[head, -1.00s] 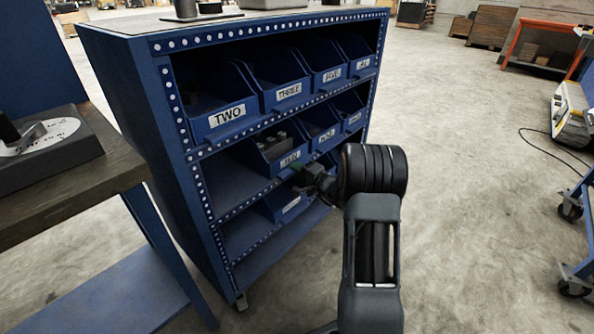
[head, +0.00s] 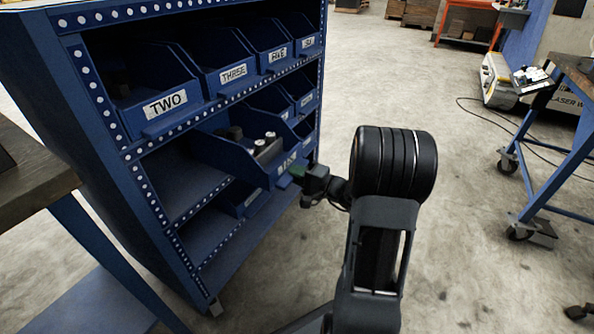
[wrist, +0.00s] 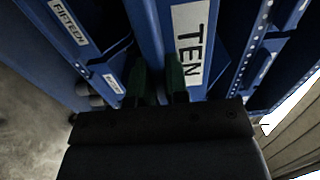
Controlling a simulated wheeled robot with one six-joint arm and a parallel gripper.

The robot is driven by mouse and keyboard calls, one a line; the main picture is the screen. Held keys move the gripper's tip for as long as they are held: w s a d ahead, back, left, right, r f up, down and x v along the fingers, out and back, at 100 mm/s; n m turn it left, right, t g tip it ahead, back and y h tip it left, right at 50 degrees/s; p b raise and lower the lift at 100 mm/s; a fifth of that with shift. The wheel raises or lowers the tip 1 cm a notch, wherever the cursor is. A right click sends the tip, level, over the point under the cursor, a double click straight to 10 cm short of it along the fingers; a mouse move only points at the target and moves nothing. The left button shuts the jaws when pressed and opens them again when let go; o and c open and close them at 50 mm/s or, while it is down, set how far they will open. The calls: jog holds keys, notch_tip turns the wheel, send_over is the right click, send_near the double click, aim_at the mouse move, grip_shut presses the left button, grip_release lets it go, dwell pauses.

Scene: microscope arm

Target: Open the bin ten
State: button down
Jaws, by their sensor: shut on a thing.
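Bin ten is a blue open-topped bin (head: 222,157) in the middle row of the blue rack, with dark and grey items inside. It juts out past the front of the shelf. Its white label TEN (wrist: 188,42) shows clearly in the wrist view and is partly hidden in the head view. My gripper (head: 299,174) is at the front of this bin. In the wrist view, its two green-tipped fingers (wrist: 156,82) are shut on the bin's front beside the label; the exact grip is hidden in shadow.
Bins TWO (head: 165,104), THREE (head: 233,74) and others fill the top row of the rack. Bin FIFTEEN (wrist: 66,22) is below. A workbench (head: 30,165) stands at left, and a wheeled blue table (head: 560,200) at right. Open floor lies in front of the rack.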

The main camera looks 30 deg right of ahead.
jog(key=shift+s+d, duration=0.2)
jog(key=shift+s, duration=0.1)
jog(key=c, duration=1.1)
grip_release()
jog(key=p+v, duration=0.3)
jog(key=v, duration=1)
jog(key=shift+s+d, duration=0.2)
jog(key=shift+s, duration=0.15)
